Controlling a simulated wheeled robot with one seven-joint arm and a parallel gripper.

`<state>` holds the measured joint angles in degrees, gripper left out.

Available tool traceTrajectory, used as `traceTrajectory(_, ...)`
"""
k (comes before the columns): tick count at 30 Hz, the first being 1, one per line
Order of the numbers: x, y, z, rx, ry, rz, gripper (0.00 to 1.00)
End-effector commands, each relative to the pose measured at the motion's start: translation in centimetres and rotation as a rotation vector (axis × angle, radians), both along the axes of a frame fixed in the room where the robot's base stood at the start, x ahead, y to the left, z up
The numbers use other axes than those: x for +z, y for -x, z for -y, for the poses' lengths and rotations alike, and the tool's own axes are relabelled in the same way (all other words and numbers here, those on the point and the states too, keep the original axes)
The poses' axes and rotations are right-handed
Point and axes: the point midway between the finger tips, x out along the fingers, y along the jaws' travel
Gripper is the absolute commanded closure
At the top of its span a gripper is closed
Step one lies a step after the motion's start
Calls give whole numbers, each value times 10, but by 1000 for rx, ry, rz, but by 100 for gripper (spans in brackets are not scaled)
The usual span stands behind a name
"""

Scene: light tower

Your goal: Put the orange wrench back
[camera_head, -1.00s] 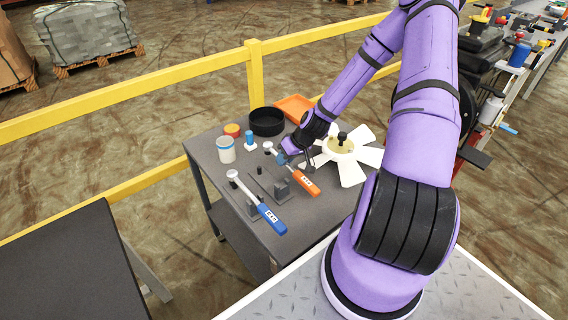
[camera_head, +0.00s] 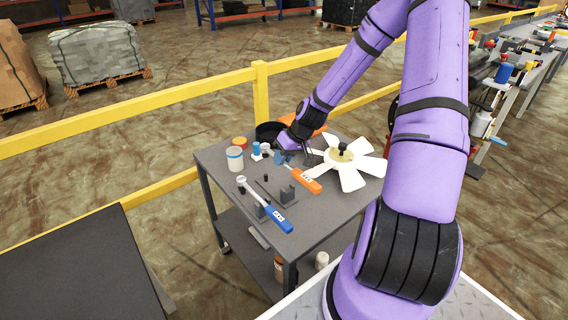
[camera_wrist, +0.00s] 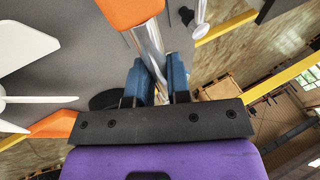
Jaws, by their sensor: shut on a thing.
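The orange wrench (camera_head: 313,187) has an orange handle and a silver shaft. In the head view its handle points toward the lower right of the cart top. In the wrist view the handle (camera_wrist: 128,10) is at the top, and the shaft runs down between my blue fingers. My gripper (camera_head: 282,158) is shut on the shaft; it also shows in the wrist view (camera_wrist: 157,72). A grey holder block (camera_head: 287,193) stands just left of the orange handle. My fingers and wrist partly hide the wrench's head end. I cannot tell how far the wrench is above the cart.
A blue-handled wrench (camera_head: 274,214) lies on holders at the cart's front left. A white fan (camera_head: 345,160) is on the right. A blue-lidded jar (camera_head: 235,160), an orange-lidded jar (camera_head: 240,142) and a black bowl (camera_head: 267,131) stand behind. Yellow railing (camera_head: 262,92) runs behind the cart (camera_head: 265,229).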

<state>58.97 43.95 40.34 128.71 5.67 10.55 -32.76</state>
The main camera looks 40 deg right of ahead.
Motion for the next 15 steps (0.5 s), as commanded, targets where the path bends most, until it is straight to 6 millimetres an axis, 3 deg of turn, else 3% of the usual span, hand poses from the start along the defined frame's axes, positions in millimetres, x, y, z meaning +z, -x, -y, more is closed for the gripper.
traceTrajectory(15, -2, -1, 0, -2, -2, -5, 100)
